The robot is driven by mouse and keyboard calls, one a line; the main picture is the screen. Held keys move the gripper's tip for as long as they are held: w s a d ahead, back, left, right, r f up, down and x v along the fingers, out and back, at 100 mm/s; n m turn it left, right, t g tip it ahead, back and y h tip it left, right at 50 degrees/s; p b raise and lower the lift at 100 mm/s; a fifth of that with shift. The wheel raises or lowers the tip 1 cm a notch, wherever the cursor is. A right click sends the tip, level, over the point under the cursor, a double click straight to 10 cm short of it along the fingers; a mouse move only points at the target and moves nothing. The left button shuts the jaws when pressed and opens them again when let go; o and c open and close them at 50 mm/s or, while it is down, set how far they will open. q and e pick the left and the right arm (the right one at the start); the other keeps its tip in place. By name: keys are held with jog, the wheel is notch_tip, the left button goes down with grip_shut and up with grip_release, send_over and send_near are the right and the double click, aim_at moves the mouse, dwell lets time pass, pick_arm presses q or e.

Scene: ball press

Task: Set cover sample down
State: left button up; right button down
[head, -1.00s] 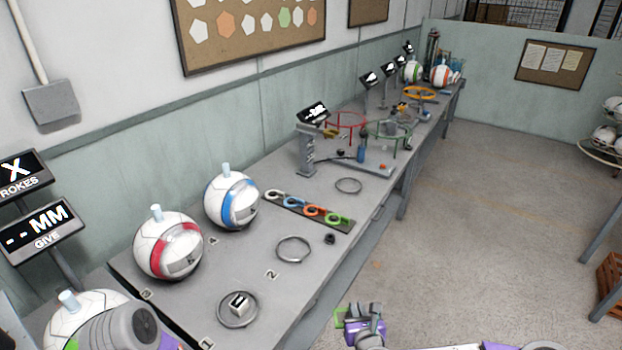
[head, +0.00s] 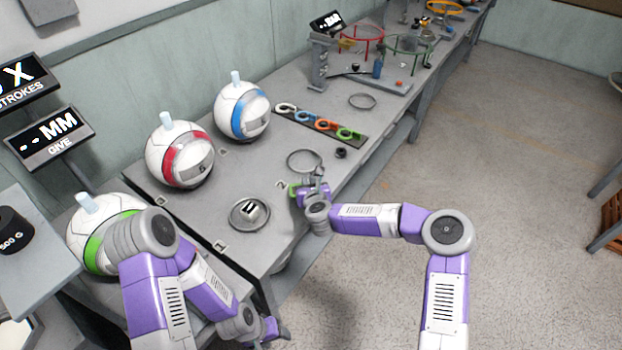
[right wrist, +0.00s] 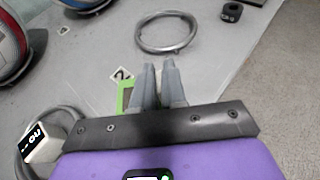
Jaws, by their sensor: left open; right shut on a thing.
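My right gripper (head: 308,180) is over the bench edge beside the number 2 label, just in front of a grey ring (head: 305,161). It is shut on a small green-edged piece, seemingly the cover sample (head: 294,189). In the right wrist view the green edge of the sample (right wrist: 125,97) shows left of the fingertips (right wrist: 160,68); the rest is hidden behind them. I cannot tell whether it touches the bench. My left gripper (head: 266,330) is low at the bottom, beside the bench's near end, open and apart from the sample.
A ring holding a small white block (head: 249,211) lies at the near bench end. Balls with red (head: 180,155), blue (head: 242,110) and green (head: 95,240) bands stand along the left. A strip of coloured rings (head: 322,124) and a small black piece (head: 341,153) lie beyond.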

notch_tip(320, 180, down, 4)
jog(key=shift+f+b, duration=0.25)
jog(key=shift+b, duration=0.45)
jog(key=shift+r, duration=0.1)
jog(key=shift+f, duration=0.2)
jog(key=c, duration=1.2)
grip_release()
jog(key=shift+r, duration=0.1)
